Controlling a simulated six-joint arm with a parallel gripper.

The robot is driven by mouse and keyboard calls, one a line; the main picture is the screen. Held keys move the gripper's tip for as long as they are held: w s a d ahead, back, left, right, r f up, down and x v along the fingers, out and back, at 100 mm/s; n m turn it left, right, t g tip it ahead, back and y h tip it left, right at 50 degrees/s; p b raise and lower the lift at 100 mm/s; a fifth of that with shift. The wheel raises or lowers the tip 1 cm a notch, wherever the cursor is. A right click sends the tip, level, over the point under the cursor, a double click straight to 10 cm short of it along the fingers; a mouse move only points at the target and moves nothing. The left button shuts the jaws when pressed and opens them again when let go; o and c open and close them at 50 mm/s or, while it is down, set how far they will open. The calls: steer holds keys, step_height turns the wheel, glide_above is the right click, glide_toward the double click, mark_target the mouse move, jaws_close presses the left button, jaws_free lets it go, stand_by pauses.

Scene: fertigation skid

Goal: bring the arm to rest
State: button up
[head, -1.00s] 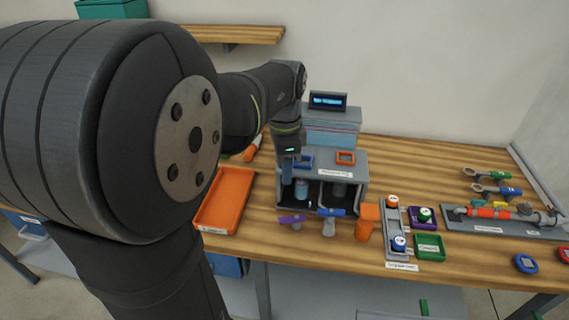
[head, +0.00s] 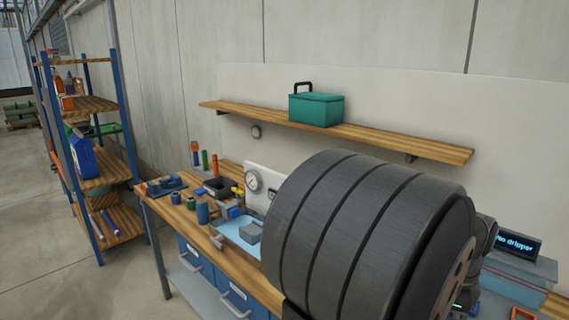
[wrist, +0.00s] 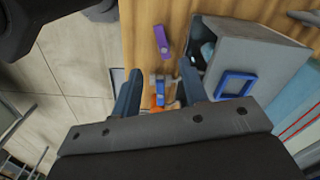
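My gripper (wrist: 160,68) is open in the wrist view, its two blue fingers apart with nothing held between them. It points over the bench edge. A blue-handled valve (wrist: 159,88) with an orange part near it shows in the gap between the fingers, seemingly beyond them. A purple handle (wrist: 161,40) lies past the fingertips. A grey housing (wrist: 240,50) with a blue square frame (wrist: 236,85) stands close to the right finger; I cannot tell the clearance. In the head view my large dark arm link covers the lower right and hides the gripper.
A display (head: 519,243) reading "No dripper" stands right of my arm. A wall shelf (head: 400,142) with a green toolbox (head: 316,108) is above the bench. A gauge (head: 253,180), bottles and a blue tray (head: 240,238) crowd the bench's left. A blue rack (head: 122,130) stands far left.

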step_height(320, 180, down, 14)
steer(key=shift+r, duration=0.2)
steer(key=shift+r, duration=0.15)
step_height(320, 180, up, 18)
step_height(320, 180, down, 18)
steer(key=shift+r, duration=0.1)
steer(key=shift+w+f, duration=0.1)
steer(key=shift+f, duration=0.15)
steer(key=shift+w+d+r+m, duration=0.1)
steer(key=shift+w+d+m, duration=0.05)
steer(key=shift+m, duration=0.65)
steer(key=shift+w+d+m, duration=0.1)
steer(key=shift+w+m, duration=0.05)
steer(key=shift+m, duration=0.65)
